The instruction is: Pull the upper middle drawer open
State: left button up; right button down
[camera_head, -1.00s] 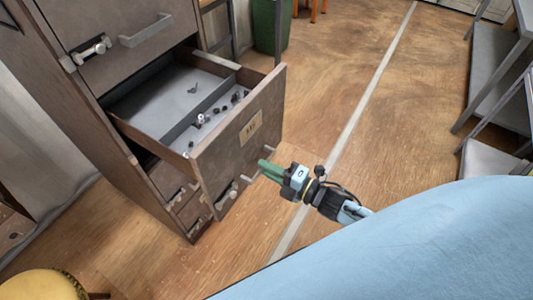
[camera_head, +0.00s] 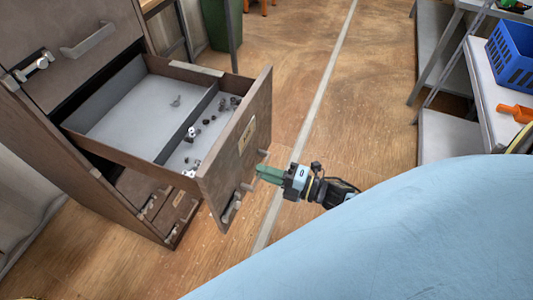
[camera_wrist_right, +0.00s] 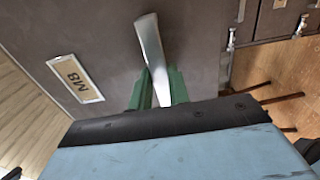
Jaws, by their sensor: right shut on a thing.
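The open drawer (camera_head: 236,153) sticks far out of the brown cabinet (camera_head: 70,85), with its label and handle on the front face. Inside, a divider splits it, and several small dark and light parts lie in the compartments. My right gripper (camera_head: 262,174) has green fingers and is at the drawer front. In the right wrist view, the gripper (camera_wrist_right: 158,88) is shut on the metal handle (camera_wrist_right: 150,45), beside the "M8" label (camera_wrist_right: 75,78). My left gripper is not in view.
Another closed drawer with a handle (camera_head: 88,40) is above. Lower drawers are partly hidden under the open one. A green bin (camera_head: 220,25) stands behind, and a shelf with a blue crate (camera_head: 511,55) is at the right. The wooden floor between is clear.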

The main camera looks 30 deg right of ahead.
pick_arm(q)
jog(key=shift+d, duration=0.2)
pick_arm(e)
jog(key=c, duration=1.3)
grip_release()
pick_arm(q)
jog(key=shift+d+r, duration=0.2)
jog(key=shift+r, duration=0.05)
pick_arm(e)
jog(key=v, duration=1.3)
jog(key=shift+s+d, duration=0.1)
jog(key=shift+s, duration=0.05)
pick_arm(q)
jog(key=shift+p, duration=0.3)
